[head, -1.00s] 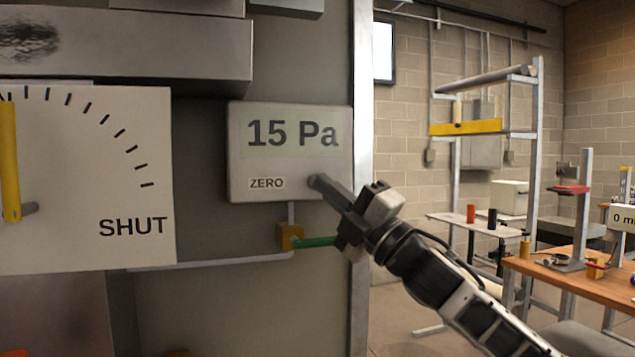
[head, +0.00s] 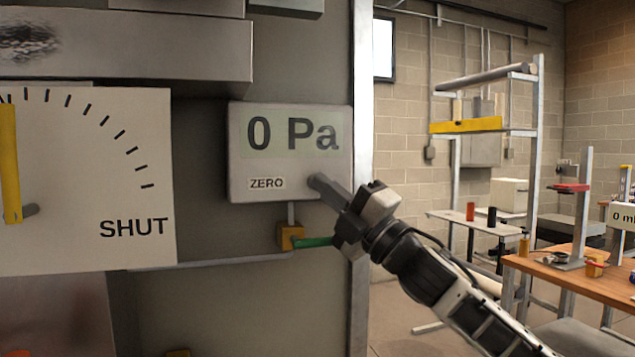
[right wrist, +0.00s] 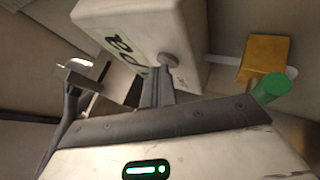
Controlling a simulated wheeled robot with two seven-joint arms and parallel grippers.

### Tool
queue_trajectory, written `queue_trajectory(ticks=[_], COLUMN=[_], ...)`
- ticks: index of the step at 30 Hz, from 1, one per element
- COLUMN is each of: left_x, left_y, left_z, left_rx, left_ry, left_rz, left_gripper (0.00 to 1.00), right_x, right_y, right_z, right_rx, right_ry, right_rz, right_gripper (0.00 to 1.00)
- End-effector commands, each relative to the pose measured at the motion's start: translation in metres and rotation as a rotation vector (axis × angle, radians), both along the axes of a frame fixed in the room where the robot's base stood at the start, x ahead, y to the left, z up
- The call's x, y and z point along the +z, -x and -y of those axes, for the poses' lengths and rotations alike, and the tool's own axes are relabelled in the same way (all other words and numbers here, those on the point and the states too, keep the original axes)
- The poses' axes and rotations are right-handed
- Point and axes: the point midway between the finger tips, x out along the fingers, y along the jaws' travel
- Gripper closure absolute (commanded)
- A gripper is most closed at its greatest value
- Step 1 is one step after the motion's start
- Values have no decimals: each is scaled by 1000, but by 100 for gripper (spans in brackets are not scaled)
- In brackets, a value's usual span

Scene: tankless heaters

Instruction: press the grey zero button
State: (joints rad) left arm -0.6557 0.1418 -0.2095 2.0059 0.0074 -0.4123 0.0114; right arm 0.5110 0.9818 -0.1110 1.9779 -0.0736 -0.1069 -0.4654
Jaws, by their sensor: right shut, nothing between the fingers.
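The pressure gauge box (head: 236,160) hangs on the grey panel. Its display (head: 292,134) reads 0 Pa, with a ZERO label (head: 266,184) at the lower left. The grey zero button (right wrist: 168,60) shows in the right wrist view as a small round knob on the box face. My right gripper (head: 325,189) is shut and empty. Its fingertips are at the button and seem to touch it, partly hiding it in the head view. In the right wrist view the closed fingers (right wrist: 157,88) end right at the button. My left gripper is not in view.
A yellow fitting (head: 290,236) with a green handle (head: 313,241) sits just below the box, close under my right gripper. A white dial plate marked SHUT (head: 120,190) with a yellow pointer is at the left. Benches and a rack stand back right.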

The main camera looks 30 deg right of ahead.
Motion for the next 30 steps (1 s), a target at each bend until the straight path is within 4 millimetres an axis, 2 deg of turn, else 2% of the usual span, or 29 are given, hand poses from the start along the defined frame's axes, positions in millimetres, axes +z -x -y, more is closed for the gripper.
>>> queue_trajectory(ticks=[17,30], left_x=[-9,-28], left_y=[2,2], left_z=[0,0], left_rx=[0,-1], left_ry=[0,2], left_rz=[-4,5], left_gripper=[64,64], right_x=[-2,-5], right_y=[13,54], right_z=[-3,-13], right_rx=[-1,-1], right_ry=[1,3], right_rz=[-1,0], right_gripper=[100,100])
